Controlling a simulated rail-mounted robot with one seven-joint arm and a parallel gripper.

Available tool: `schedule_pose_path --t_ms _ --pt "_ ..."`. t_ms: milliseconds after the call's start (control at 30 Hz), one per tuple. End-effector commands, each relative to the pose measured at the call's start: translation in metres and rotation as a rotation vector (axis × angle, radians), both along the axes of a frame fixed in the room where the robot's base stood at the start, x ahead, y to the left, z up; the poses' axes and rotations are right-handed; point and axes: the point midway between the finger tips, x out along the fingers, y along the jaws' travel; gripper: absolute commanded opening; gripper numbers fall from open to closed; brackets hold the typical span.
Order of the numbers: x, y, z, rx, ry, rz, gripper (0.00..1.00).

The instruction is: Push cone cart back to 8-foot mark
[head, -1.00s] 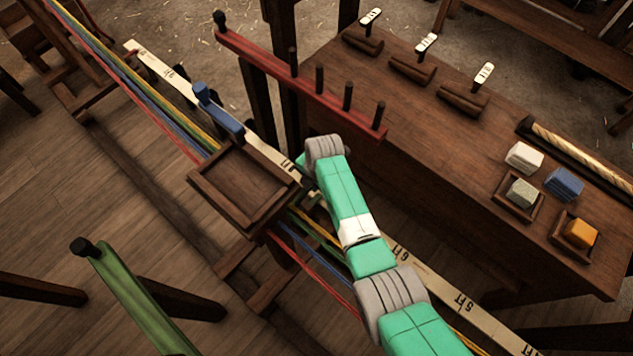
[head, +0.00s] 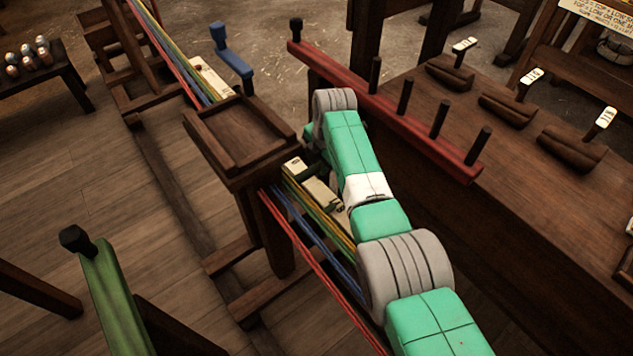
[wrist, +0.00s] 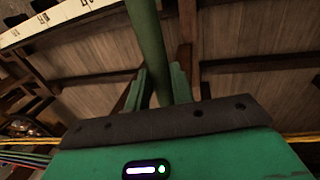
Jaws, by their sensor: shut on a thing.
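The cone cart (head: 212,143) is a dark wooden frame with a shallow tray top, in the middle of the head view. It stands over coloured ropes (head: 318,235). A pale measuring board (head: 216,78) runs beside the ropes, partly hidden by the cart and my arm; its marks there are too small to read. My gripper is at the cart's right side in the head view, its fingers hidden behind my arm. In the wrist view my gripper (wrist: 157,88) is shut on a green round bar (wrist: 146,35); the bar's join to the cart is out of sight.
A red peg rail (head: 385,105) and a wooden bench (head: 560,205) lie right of my arm. A blue lever (head: 232,62) stands at the cart's far corner. A green rail (head: 112,300) is at the front left.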

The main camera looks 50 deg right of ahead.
Motion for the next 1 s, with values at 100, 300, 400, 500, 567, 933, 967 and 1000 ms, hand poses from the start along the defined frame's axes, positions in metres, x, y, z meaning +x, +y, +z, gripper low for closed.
schedule_pose_path --t_ms 100,300,400,500,567,933,967,1000 --pt "0.001 -0.004 -0.002 0.000 0.000 -0.005 0.00" --pt "0.001 -0.005 0.000 0.001 0.001 -0.007 0.00" --pt "0.001 -0.005 0.000 0.001 0.001 -0.008 0.00" --pt "0.001 -0.005 0.000 0.001 0.001 -0.008 0.25" --pt "0.001 -0.005 0.000 0.001 0.000 -0.008 0.37" --pt "0.000 -0.005 0.011 -0.001 -0.001 -0.007 0.44" --pt "-0.001 -0.005 0.017 0.001 0.000 -0.008 0.44" --pt "-0.003 -0.005 0.027 -0.001 -0.001 -0.008 0.44"
